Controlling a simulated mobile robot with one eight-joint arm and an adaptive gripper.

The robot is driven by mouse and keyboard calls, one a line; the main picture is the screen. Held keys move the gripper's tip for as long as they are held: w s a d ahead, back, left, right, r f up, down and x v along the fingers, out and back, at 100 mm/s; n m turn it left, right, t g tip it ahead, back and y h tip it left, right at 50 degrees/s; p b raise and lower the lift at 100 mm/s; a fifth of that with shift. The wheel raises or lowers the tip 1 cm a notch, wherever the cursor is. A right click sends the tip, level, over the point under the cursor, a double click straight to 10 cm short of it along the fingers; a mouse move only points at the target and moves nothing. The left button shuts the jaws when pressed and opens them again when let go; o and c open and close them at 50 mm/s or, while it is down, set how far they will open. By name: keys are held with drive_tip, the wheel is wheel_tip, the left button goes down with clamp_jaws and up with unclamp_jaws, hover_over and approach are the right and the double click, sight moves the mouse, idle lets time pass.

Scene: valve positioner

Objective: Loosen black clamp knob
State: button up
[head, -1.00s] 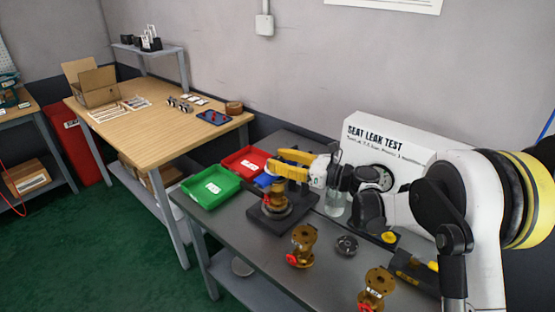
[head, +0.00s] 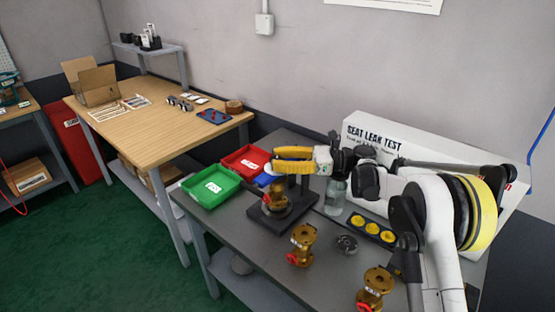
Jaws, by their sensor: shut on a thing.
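My gripper (head: 281,160), with yellow fingers, lies roughly level at the top of the dark clamp stand (head: 304,186). It is shut at the place of the black clamp knob. The knob itself is hidden behind the fingers. A brass valve (head: 276,196) stands upright in the stand, below the gripper, on a dark base plate (head: 259,220).
Two brass valves (head: 302,243) (head: 375,284) and a round dark part (head: 346,244) stand in front. A clear bottle (head: 336,192) and a panel with yellow discs (head: 371,229) are to the right.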

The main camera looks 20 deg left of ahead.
sight(277, 159)
drive_tip(key=o, duration=1.2)
drive_tip(key=shift+s+a, duration=0.1)
wheel_tip(277, 159, up, 10)
